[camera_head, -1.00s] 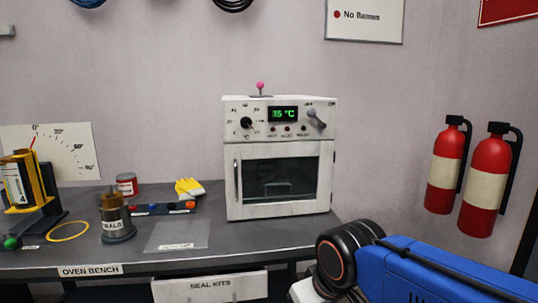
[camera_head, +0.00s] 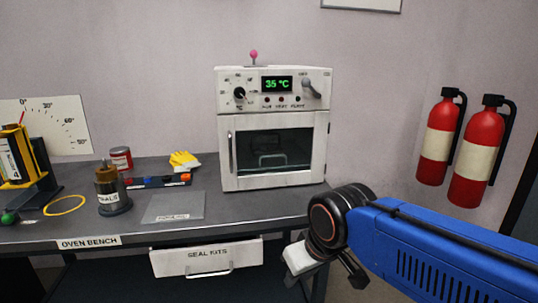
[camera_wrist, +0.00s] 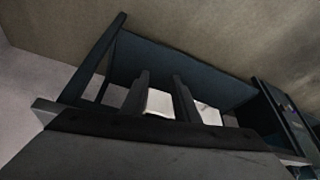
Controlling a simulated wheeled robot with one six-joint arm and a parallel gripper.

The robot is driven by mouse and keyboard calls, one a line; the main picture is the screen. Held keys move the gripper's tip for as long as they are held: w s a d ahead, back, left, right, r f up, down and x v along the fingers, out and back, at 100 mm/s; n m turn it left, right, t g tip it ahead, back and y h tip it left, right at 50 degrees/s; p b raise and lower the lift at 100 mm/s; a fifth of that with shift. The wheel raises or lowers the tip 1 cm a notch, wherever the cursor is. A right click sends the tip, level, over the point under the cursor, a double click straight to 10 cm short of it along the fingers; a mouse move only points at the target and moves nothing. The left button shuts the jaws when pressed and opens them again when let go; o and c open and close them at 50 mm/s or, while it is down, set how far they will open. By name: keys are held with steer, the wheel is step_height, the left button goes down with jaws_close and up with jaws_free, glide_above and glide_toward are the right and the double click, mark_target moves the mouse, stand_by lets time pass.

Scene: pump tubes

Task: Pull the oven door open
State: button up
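The oven (camera_head: 272,185) is a white box on the back right of the bench. Its door (camera_head: 273,118) is shut and has a dark window. A vertical handle (camera_head: 232,152) runs along the door's left edge. My gripper (camera_head: 325,272) is low at the right, in front of the bench's right end and below the oven, clear of the handle. In the wrist view, my gripper's two dark fingers (camera_wrist: 162,100) stand apart with nothing held between them. The oven handle cannot be made out in the wrist view.
A seal kits drawer (camera_head: 207,258) is below. Two fire extinguishers (camera_head: 474,155) hang on the right wall.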

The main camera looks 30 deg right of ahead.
steer(key=w+r, duration=1.6)
steer(key=r, duration=0.3)
steer(key=m, duration=0.1)
glide_toward(230, 149)
steer(key=x, duration=1.3)
steer(key=shift+w+d+r, duration=0.15)
steer(key=shift+w+d, duration=0.1)
steer(key=shift+w, duration=0.15)
jaws_close()
